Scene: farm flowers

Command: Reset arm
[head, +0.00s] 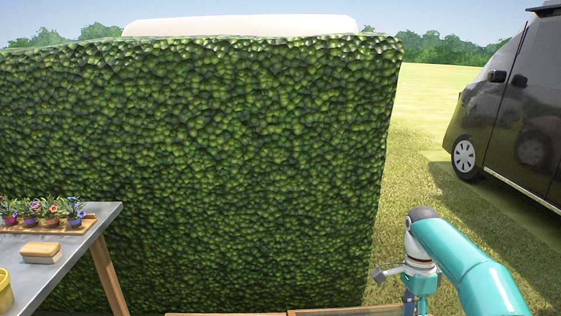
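My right arm (462,262) comes in from the lower right corner, teal with a grey-and-white wrist. The wrist bends downward near the bottom edge. The fingers of my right gripper are cut off by the frame or hidden, so I cannot see whether they hold anything. My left arm and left gripper are not in view.
A grey table (75,245) at the left bears potted flowers (52,212) on a wooden tray, a tan block (41,250) and a yellow container (5,290). A tall hedge (210,170) stands ahead. Wooden edges (345,311) show below. A dark van (510,110) stands right on grass.

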